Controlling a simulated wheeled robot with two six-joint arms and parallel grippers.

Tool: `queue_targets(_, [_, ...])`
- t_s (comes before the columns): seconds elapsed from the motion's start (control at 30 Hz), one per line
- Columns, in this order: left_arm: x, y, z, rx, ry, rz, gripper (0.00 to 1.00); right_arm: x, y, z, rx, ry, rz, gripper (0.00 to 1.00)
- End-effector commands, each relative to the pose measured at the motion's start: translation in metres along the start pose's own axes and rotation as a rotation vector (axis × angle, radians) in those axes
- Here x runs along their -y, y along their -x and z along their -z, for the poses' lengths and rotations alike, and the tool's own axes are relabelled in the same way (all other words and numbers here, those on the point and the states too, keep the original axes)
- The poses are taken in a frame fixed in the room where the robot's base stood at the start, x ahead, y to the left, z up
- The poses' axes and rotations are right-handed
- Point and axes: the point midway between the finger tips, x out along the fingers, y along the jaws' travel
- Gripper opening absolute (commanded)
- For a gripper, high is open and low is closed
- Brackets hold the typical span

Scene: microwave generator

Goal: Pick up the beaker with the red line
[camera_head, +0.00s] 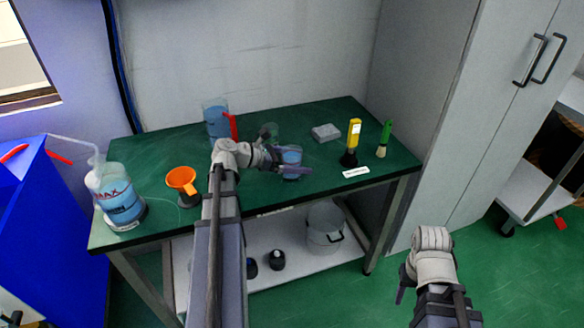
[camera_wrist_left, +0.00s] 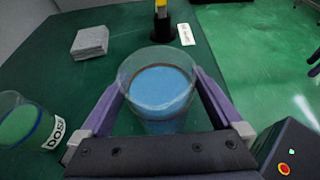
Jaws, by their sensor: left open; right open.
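The clear beaker with a dark red line near its top (camera_wrist_left: 157,90) holds blue liquid and stands upright on the green tabletop. It also shows in the head view (camera_head: 291,155). My left gripper (camera_head: 291,170) is open, with its purple fingers on either side of this beaker. In the left wrist view the left gripper (camera_wrist_left: 156,84) has one finger left and one right of the glass; I cannot tell whether they touch it. My right gripper (camera_head: 403,286) hangs low, away from the table, its fingers only partly seen.
A second beaker with a blue line and a label (camera_wrist_left: 24,122) stands close on the left. A grey block stack (camera_head: 326,132), yellow device (camera_head: 354,133), green brush (camera_head: 385,138), orange funnel (camera_head: 182,179), wash bottle (camera_head: 118,200) and blue jug (camera_head: 215,118) share the table (camera_head: 240,200).

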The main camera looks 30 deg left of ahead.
Motion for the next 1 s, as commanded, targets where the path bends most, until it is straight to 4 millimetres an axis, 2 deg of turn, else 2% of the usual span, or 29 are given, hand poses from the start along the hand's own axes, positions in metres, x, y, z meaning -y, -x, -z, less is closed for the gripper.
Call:
queue_targets(0.03, [-0.0002,-0.0088,0.0027,0.000,-0.001,0.002,1.00,0.0005,-0.0058,0.0003,0.000,0.000,0.000,0.50])
queue_targets(0.1, [0.0001,-0.0140,0.0016,0.000,-0.001,0.002,1.00,0.0006,-0.0067,0.0004,0.000,0.000,0.000,0.50])
queue_targets(0.33, [0.0000,-0.0140,0.0002,0.000,0.000,0.000,0.98,0.0005,-0.0055,0.0003,0.000,0.000,0.000,0.50])
queue_targets(1.0, [0.0000,-0.0136,0.0003,0.000,0.000,0.000,0.22,0.0005,-0.0055,0.0003,0.000,0.000,0.000,0.50])
